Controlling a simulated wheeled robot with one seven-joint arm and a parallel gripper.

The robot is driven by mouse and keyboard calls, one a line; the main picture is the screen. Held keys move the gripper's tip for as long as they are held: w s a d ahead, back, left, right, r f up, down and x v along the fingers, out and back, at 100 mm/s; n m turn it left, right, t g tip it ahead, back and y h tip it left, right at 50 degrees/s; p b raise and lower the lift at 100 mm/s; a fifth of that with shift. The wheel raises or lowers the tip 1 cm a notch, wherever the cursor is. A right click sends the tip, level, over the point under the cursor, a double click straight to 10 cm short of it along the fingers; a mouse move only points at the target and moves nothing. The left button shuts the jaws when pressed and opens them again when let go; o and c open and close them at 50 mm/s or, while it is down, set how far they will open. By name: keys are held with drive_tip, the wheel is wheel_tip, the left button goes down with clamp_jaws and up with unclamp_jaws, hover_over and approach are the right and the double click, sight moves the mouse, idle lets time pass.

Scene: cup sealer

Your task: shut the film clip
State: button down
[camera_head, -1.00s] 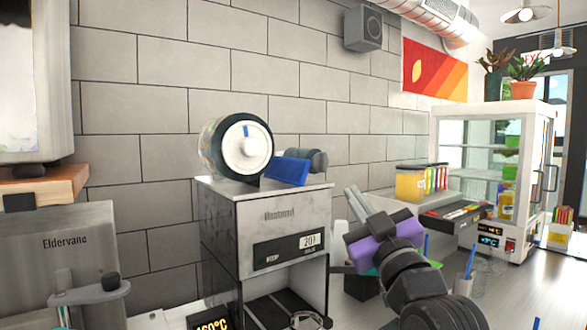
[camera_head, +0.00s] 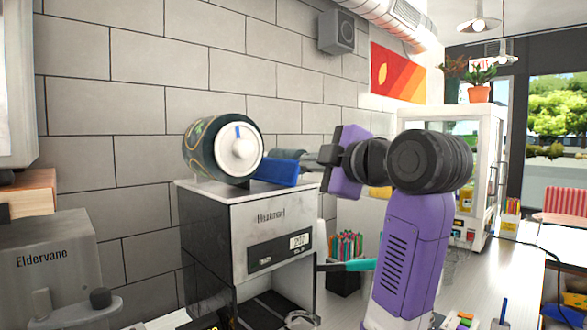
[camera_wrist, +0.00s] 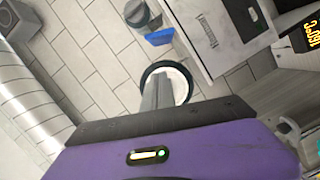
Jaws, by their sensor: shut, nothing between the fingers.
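The cup sealer (camera_head: 232,238) is a grey and black box with a film roll (camera_head: 212,147) on top. A blue flap (camera_head: 277,171), which appears to be the film clip, stands tilted beside the roll. In the wrist view the flap (camera_wrist: 158,38) is beyond my fingertips, near a grey round roller (camera_wrist: 137,13). My gripper (camera_head: 323,155) is to the right of the flap at about its height in the head view, pointing left. In the wrist view its fingers (camera_wrist: 160,82) are together and empty, apart from the flap. The clip's far side is hidden.
A black-rimmed round white item (camera_wrist: 181,76) shows behind my fingers. A tiled wall (camera_head: 150,105) stands behind the sealer. A pen holder (camera_head: 345,265) is at its right, and a grey machine (camera_head: 50,260) at its left.

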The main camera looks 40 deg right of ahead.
sight(297, 168)
drive_tip(key=shift+w, duration=0.15)
drive_tip(key=w+d+p, duration=0.1)
drive_tip(key=w, duration=0.2)
drive_tip(key=w+d+f+p, duration=0.1)
drive_tip(key=w+d+p, duration=0.1)
drive_tip(key=w, duration=0.1)
drive_tip(key=w+d+f+p, duration=0.1)
drive_tip(key=w, duration=0.2)
drive_tip(key=shift+w+d, duration=0.35)
drive_tip(key=shift+d, duration=0.05)
drive_tip(key=shift+d+f+p, duration=0.2)
drive_tip(key=shift+d+p, duration=0.1)
drive_tip(key=shift+d, duration=0.1)
drive_tip(key=shift+d, duration=0.15)
